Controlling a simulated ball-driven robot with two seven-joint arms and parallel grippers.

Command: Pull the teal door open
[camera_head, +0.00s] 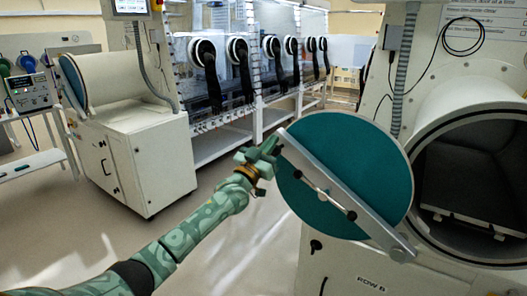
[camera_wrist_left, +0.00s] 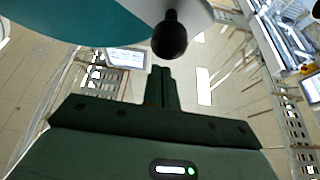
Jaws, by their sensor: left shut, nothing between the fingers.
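The round teal door (camera_head: 335,135) stands swung away from the round chamber opening (camera_head: 475,165), and the dark inside of the chamber shows. A metal bar (camera_head: 325,170) crosses the door's face, with a thinner rod and dark knobs on it. My left gripper (camera_head: 272,145) is at the door's left edge, near the upper end of the bar. I cannot tell whether it touches. In the left wrist view the fingers (camera_wrist_left: 158,85) are shut and empty, just below a black knob (camera_wrist_left: 170,38), with the teal door (camera_wrist_left: 75,18) above. My right gripper is out of view.
A white cabinet with a drum-shaped chamber (camera_head: 130,135) stands at the left. A row of gloveboxes with black gloves (camera_head: 240,70) runs along the back. A trolley with devices (camera_head: 30,95) is at far left. The floor (camera_head: 215,170) between is clear.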

